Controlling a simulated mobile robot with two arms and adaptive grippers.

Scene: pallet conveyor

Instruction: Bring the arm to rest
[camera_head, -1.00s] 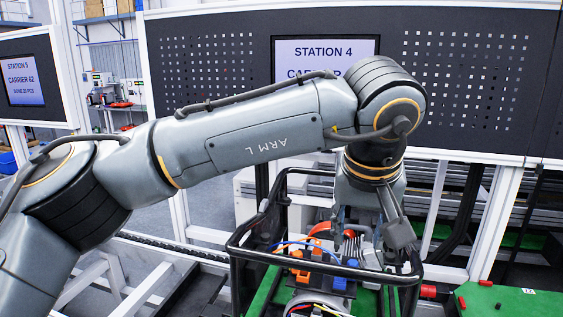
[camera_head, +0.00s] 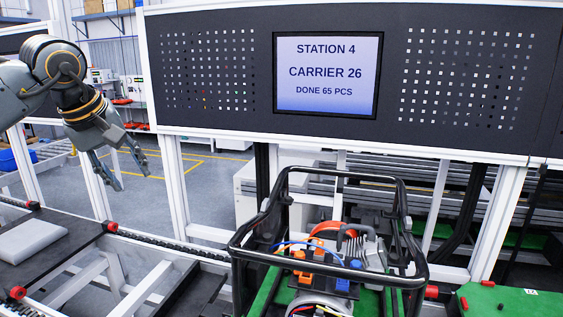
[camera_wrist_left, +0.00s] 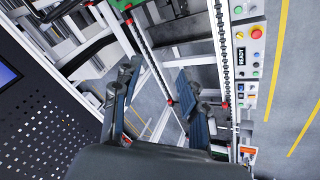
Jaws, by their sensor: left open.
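My left gripper (camera_head: 129,170) hangs at the upper left in the head view, fingers pointing down and spread apart, with nothing between them. Its two dark fingers also show in the left wrist view (camera_wrist_left: 158,105), apart and empty, above the conveyor frame and floor. The left arm is folded in from the left edge, and most of it is out of the picture. The gripper is clear of the black tubular frame (camera_head: 330,272) on the green carrier. My right gripper is not in view.
The tubular frame holds a machine with orange and blue connectors (camera_head: 318,275). A perforated panel with a station screen (camera_head: 326,75) stands behind. A black pallet (camera_head: 60,245) with a grey pad lies at lower left. A control panel with buttons (camera_wrist_left: 246,65) shows in the wrist view.

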